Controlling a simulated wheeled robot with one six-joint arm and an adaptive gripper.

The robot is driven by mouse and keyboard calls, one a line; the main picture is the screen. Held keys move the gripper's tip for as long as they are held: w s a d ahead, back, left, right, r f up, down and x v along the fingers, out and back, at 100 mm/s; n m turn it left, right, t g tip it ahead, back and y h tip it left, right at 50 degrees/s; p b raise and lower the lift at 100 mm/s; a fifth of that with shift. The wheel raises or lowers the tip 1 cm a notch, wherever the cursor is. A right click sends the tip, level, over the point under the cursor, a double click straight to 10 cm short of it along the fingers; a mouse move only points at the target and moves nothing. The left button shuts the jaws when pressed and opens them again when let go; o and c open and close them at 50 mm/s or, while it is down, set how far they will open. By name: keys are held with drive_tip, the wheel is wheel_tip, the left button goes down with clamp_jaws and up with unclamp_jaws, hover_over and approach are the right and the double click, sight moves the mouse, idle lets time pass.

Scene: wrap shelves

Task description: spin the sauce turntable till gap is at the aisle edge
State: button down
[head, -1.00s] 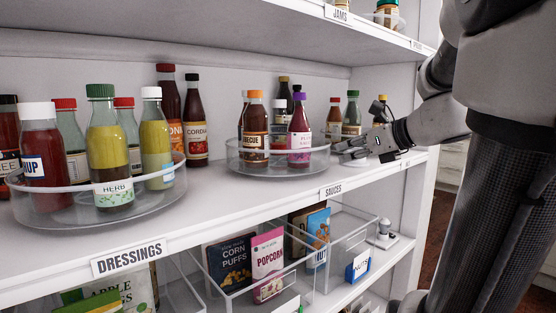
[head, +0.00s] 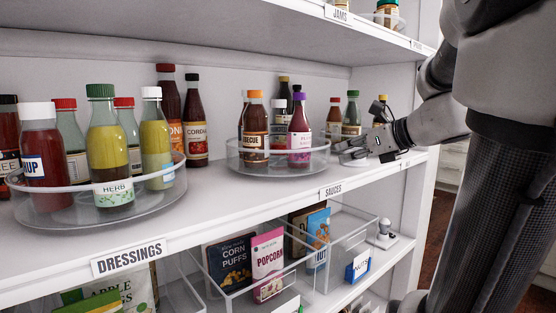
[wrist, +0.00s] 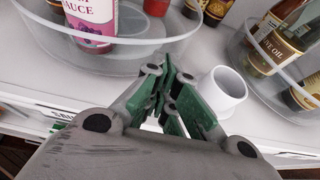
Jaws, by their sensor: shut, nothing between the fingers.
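The sauce turntable (head: 240,160) is a clear round tray with a raised rim on the middle shelf, above the SAUCES label (head: 331,190). An orange-capped barbecue bottle (head: 255,125) and a purple-capped sauce bottle (head: 299,132) stand towards its front, with dark bottles behind. No bottle shows at its right front rim. My gripper (head: 343,150) is shut and empty at the turntable's right side. In the wrist view its fingertips (wrist: 166,66) are close to the clear rim (wrist: 120,45); I cannot tell whether they touch it.
A white cylinder (wrist: 226,86) stands just right of my fingers. Another clear tray (wrist: 262,85) with oil bottles lies beyond it. The dressings turntable (head: 60,208) is at the left. The upper shelf (head: 300,30) hangs above. Front shelf between the turntables is bare.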

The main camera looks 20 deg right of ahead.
sight(320, 159)
drive_tip(key=shift+w+a, duration=0.35)
drive_tip(key=shift+a, duration=0.1)
drive_tip(key=shift+s, duration=0.1)
drive_tip(key=shift+s+a, duration=0.75)
drive_tip(key=shift+s, duration=0.05)
drive_tip(key=shift+a, duration=0.1)
drive_tip(key=shift+s+a, duration=0.6)
drive_tip(key=shift+a, duration=0.3)
drive_tip(key=shift+a, duration=0.1)
drive_tip(key=shift+s+a, duration=0.2)
drive_tip(key=shift+a, duration=0.3)
drive_tip(key=shift+s+a, duration=0.2)
drive_tip(key=shift+a, duration=0.25)
